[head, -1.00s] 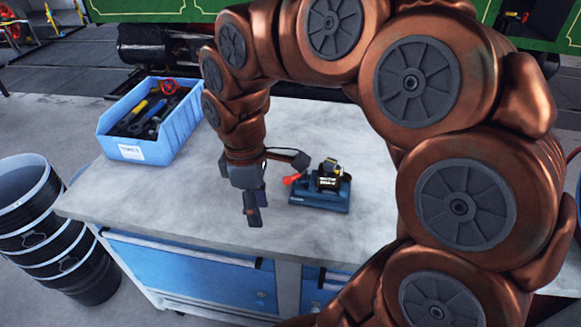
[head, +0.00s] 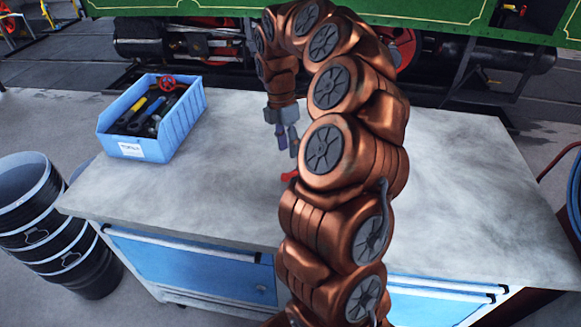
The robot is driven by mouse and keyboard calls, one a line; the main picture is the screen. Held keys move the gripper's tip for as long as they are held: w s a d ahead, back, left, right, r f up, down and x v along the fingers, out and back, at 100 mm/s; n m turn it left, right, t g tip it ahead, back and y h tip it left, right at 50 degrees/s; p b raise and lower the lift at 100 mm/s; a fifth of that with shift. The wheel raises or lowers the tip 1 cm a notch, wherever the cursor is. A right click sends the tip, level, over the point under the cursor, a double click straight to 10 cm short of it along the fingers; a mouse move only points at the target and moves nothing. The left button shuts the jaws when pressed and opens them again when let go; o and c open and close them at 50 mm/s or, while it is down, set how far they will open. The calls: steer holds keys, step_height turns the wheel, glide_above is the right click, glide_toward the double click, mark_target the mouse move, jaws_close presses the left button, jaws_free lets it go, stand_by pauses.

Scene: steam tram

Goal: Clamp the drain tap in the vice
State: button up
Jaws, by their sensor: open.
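My gripper (head: 287,143) points down above the back middle of the workbench, its two fingers apart with nothing seen between them. A small red part (head: 289,176) shows just below the gripper, at the left edge of my arm. It is at the spot of the blue vice seen a moment before, but I cannot tell whether it belongs to the vice or the drain tap. My arm hides the rest of the vice. I cannot make out the drain tap.
A blue bin (head: 170,148) with several tools and a red wheel-shaped handle stands at the bench's back left. The workbench top (head: 460,180) is clear on the right and front left. Stacked black buckets (head: 45,235) stand on the floor at left. A green tram stands behind.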

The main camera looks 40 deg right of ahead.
mark_target(292, 172)
steer(key=shift+s+f+p, duration=0.25)
steer(key=shift+f+p, duration=0.05)
steer(key=shift+f, duration=0.95)
steer(key=shift+s+f+p, duration=0.25)
steer(key=shift+f+p, duration=0.1)
steer(key=shift+f, duration=0.85)
steer(key=shift+s+f+p, duration=0.25)
steer(key=shift+f+p, duration=0.05)
steer(key=shift+f, duration=0.95)
jaws_close()
